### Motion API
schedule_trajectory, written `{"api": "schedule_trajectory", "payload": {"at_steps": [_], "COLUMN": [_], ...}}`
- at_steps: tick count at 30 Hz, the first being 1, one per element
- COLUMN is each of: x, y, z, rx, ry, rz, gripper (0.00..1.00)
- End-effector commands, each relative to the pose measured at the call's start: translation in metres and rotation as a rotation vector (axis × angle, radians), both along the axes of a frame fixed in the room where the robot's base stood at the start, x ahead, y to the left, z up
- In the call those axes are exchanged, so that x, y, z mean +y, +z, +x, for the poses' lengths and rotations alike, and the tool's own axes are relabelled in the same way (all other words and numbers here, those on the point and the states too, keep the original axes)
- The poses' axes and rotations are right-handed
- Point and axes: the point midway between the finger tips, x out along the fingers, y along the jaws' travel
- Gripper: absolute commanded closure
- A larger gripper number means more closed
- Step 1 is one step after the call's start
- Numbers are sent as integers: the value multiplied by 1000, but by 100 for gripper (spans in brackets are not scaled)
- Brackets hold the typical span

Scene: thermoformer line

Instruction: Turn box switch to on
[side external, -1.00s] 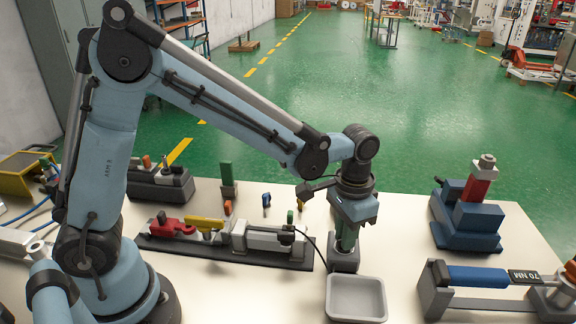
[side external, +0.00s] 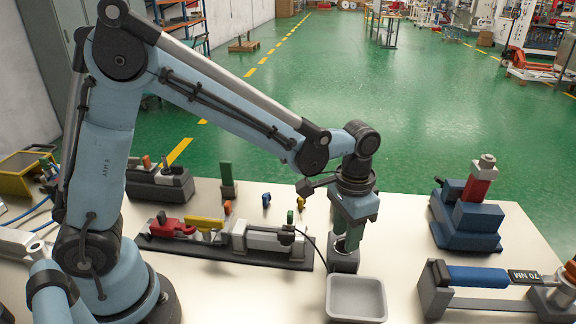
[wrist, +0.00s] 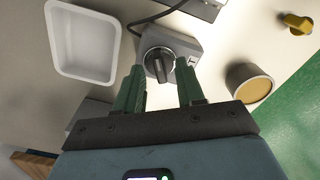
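The box switch (wrist: 174,45) is a small grey box with a black rotary knob (wrist: 158,64) on top and a black cable. The knob's grip bar runs roughly up and down in the wrist view; a small mark shows on the box to its right. In the side view the box (side external: 343,264) stands on the table behind the grey tray, its knob hidden. My gripper (wrist: 160,68) is open, its green fingers apart on the left and right near the knob. In the side view my gripper (side external: 346,246) points down just over the box. I cannot tell whether the fingers touch it.
The empty grey tray (side external: 357,280) stands right in front of the box. A clamp fixture (side external: 262,240) lies to the left, a blue block with a red part (side external: 468,228) to the right. A round brown-topped cup (wrist: 250,84) is near the box in the wrist view.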

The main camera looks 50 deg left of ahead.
Motion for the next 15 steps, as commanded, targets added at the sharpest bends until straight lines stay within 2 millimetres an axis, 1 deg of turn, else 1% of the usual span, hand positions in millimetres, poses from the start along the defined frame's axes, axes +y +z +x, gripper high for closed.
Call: {"api": "schedule_trajectory", "payload": {"at_steps": [5,15], "x": [0,0], "y": [25,84], "z": [-1,0], "rx": [0,0], "ry": [0,-1], "rz": [0,0], "gripper": [62,62]}}
